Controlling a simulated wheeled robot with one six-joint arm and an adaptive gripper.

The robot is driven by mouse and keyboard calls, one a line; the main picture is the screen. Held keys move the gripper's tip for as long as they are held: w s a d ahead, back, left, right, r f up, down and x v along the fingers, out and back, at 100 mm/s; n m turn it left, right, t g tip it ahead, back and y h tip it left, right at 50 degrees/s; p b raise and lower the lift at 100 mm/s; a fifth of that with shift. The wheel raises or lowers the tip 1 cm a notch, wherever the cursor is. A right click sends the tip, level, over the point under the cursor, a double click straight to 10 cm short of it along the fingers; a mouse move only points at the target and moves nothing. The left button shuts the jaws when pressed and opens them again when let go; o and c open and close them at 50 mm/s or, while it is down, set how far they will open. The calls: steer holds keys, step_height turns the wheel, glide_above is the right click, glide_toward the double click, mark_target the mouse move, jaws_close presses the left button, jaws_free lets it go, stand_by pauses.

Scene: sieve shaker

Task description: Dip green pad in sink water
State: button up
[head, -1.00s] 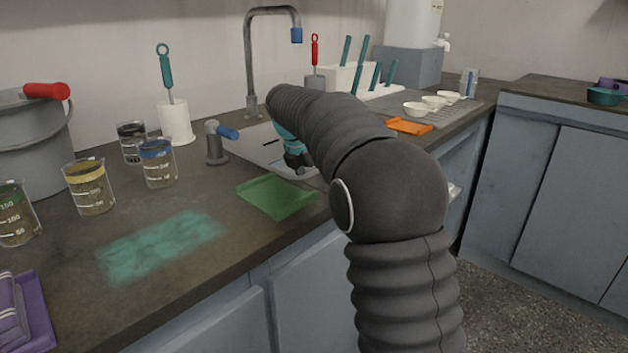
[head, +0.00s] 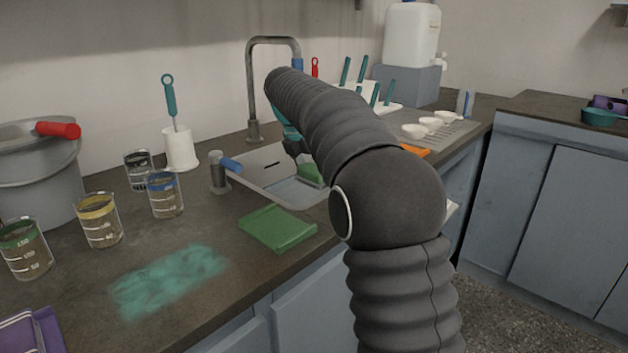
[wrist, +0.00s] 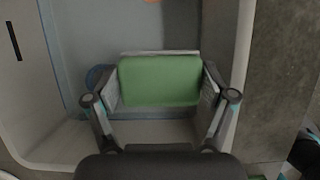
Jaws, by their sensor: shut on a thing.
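The green pad (wrist: 160,80) is between the two fingers of my gripper (wrist: 160,85), which is shut on it. In the wrist view the pad is over the sink basin, with the blue-grey water (wrist: 95,40) behind it. In the head view the pad (head: 311,174) shows just below my gripper (head: 297,145), inside the sink (head: 240,176). My arm hides part of the sink and most of the gripper. I cannot tell whether the pad touches the water (head: 296,193).
A green tray (head: 278,229) lies on the counter in front of the sink. A teal smear (head: 168,280) is on the counter to the left. A tall faucet (head: 250,85) rises behind the basin.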

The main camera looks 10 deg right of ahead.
steer(key=shift+r, duration=3.45)
